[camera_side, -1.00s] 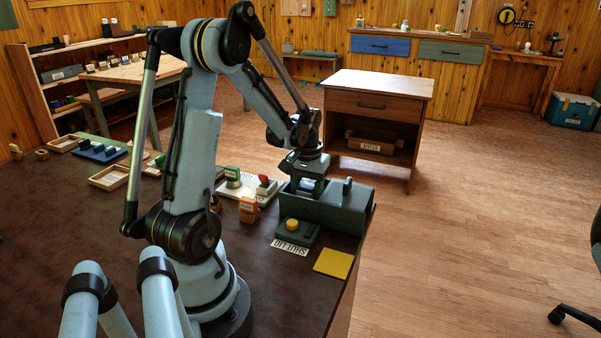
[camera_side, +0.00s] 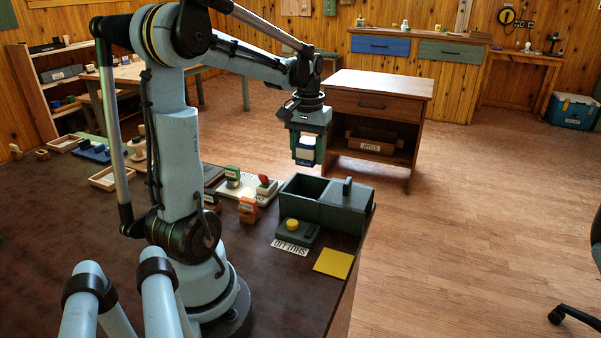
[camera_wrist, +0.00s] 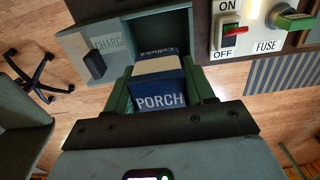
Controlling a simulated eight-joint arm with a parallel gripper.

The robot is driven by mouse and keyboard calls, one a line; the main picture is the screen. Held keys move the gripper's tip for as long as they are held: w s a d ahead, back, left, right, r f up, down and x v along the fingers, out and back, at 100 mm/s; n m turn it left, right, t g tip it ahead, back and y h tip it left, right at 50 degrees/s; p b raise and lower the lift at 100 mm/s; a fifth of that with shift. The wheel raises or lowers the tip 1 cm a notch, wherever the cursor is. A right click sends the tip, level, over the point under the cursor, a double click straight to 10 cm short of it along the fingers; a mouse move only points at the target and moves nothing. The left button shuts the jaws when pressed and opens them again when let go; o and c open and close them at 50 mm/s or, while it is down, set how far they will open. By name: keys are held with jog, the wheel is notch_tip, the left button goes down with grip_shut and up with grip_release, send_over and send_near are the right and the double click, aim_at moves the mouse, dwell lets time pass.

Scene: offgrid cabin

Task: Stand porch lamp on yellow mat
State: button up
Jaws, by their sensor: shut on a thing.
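The porch lamp is a small blue block with a cream band, lettered PORCH (camera_wrist: 161,101) in the wrist view. In the side view the lamp (camera_side: 305,158) hangs in the air below my gripper (camera_side: 307,143). My gripper (camera_wrist: 163,92) is shut on it, one green finger on each side. The lamp is above and clear of the green box. The yellow mat (camera_side: 333,263) lies flat and bare near the bench's front right corner, lower right of the lamp in the side view. The mat is out of the wrist view.
The green box (camera_side: 328,227) has an open left compartment and a handled lid (camera_side: 347,207) on its right. A fuse switch panel (camera_wrist: 258,30) shows in the wrist view.

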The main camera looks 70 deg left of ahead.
aim_at(312, 142)
notch_tip(312, 142, up, 3)
jog(key=shift+f, duration=0.1)
jog(key=shift+w+d+r, duration=0.25)
jog(key=shift+d+r, duration=0.05)
jog(key=shift+d, duration=0.4)
jog(key=d, duration=1.5)
jog(key=s+d, duration=0.3)
jog(key=d, duration=0.4)
jog(key=s+d, duration=0.4)
jog(key=d, duration=0.3)
jog(key=w+a+f, duration=0.1)
jog(key=a+f, duration=0.2)
jog(key=f, duration=0.1)
jog(key=w+a+f, duration=0.2)
jog(key=a+f, duration=0.2)
jog(key=w+a+f, duration=0.1)
jog(key=a+f, duration=0.2)
jog(key=f, duration=0.1)
jog(key=shift+w+a+f, duration=0.2)
jog(key=shift+a, duration=0.1)
jog(key=shift+f, duration=1.95)
jog(key=shift+f, duration=0.15)
